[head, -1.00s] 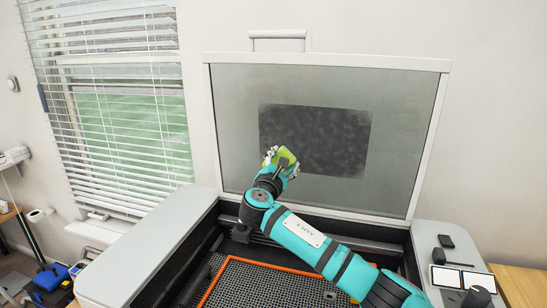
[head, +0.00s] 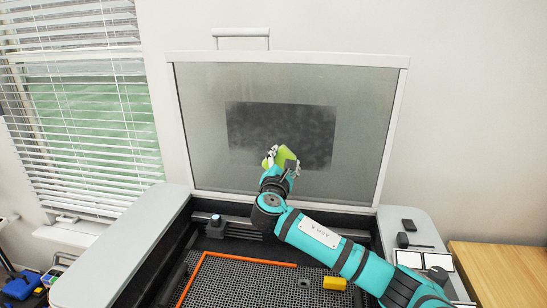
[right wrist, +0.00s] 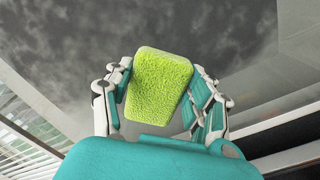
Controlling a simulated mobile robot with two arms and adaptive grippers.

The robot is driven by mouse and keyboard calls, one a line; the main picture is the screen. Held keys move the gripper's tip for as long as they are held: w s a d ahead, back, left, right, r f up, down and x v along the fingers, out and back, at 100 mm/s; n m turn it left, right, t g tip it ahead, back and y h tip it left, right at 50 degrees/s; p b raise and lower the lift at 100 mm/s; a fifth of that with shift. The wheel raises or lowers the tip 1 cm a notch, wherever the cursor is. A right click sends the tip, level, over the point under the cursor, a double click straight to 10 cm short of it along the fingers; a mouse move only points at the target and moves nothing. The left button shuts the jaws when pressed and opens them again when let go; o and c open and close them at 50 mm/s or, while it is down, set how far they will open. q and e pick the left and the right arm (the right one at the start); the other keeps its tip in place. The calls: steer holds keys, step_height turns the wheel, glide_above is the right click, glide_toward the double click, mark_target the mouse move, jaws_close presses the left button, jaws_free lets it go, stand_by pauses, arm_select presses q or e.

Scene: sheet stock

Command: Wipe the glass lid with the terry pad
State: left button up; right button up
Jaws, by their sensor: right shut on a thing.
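The glass lid (head: 360,110) stands raised in a pale frame behind the machine bed. A dark, mottled rectangular patch (head: 275,125) lies in the middle of its glass. I cannot tell whether the pad touches the glass. My left gripper is out of view.
Below the lid is the open bed with a dark honeycomb grid (head: 240,280), an orange bar (head: 250,260) and a yellow block (head: 334,283). Small dark items lie on the right ledge (head: 400,222). A wooden surface (head: 500,270) is at right.

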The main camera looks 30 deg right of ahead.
mark_target(331, 136)
steer(key=shift+s+d+p, duration=0.45)
steer(key=shift+s+d, duration=0.65)
steer(key=shift+d, duration=0.3)
steer(key=shift+s+d+p, duration=0.4)
steer(key=shift+s+d, duration=0.65)
steer(key=shift+d, duration=0.35)
steer(key=shift+s+d+p, duration=0.2)
steer(key=shift+s+d, duration=0.7)
steer(key=shift+d, duration=0.3)
steer(key=shift+s+d+p, duration=0.15)
steer(key=shift+s+d, duration=0.7)
steer(key=shift+d, duration=0.3)
steer(key=shift+r, duration=0.1)
step_height(331, 136, up, 4)
steer(key=p, duration=0.4)
steer(key=shift+a+r, duration=0.1)
steer(key=shift+r, duration=0.35)
steer(key=shift+s+r+p, duration=0.1)
steer(key=shift+r+p, duration=0.3)
steer(key=shift+r, duration=0.4)
steer(key=shift+a, duration=0.1)
